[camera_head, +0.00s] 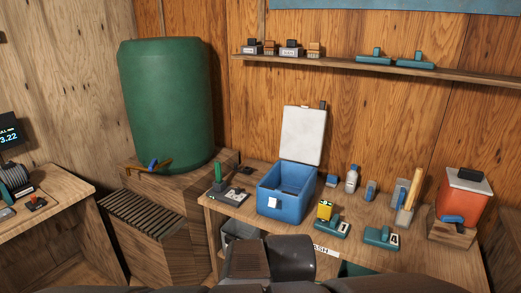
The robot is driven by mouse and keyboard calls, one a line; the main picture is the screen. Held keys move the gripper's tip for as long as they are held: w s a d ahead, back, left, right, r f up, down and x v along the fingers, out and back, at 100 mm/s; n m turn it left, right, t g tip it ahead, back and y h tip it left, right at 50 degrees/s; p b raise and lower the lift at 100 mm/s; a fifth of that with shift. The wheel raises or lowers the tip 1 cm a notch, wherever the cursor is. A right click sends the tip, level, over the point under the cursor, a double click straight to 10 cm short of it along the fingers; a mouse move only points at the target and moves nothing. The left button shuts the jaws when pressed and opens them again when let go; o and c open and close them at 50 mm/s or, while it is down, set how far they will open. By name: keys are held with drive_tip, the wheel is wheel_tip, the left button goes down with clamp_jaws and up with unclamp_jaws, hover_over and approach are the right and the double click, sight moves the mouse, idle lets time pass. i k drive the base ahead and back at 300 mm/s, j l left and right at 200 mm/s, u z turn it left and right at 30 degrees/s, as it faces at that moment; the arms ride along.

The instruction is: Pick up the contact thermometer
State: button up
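Dark parts of my own arm fill the bottom centre. No gripper fingers can be made out, so whether the gripper holds anything does not show.
The blue cooler (286,205) stands with its white lid up. Bottles and upright tools stand behind and right of it. A red container (464,197) is at the right end. A green barrel (167,105) stands at left. A wall shelf (345,65) holds small items.

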sight(325, 211)
drive_tip(key=z, duration=0.75)
